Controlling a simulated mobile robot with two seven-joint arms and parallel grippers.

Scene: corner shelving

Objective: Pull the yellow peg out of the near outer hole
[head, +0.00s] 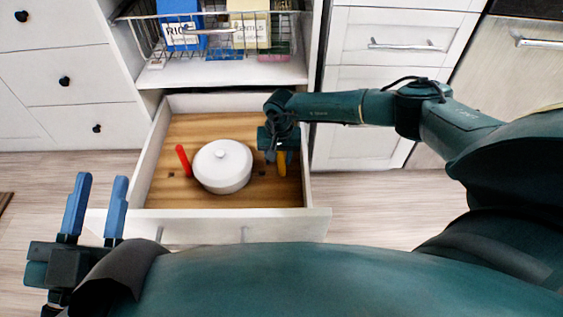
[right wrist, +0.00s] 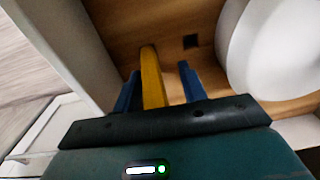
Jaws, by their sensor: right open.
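The yellow peg (head: 282,164) stands near the right side of the open drawer (head: 240,200), partly covered by my right gripper in the head view. In the right wrist view, the yellow peg (right wrist: 152,78) lies between the two blue fingers of my right gripper (right wrist: 159,68), closer to the left finger. The right gripper is open, with a clear gap beside the right finger. The peg's lower end meets the wooden drawer floor; its near end is hidden by the gripper body. My left gripper (head: 101,183) is open and empty, left of the drawer front.
A white lidded pot (head: 222,167) sits mid-drawer, left of the yellow peg. A red peg (head: 184,160) leans at the pot's left. A dark square hole (right wrist: 190,41) shows in the drawer floor. A wire basket (head: 215,40) with boxes stands on the shelf above.

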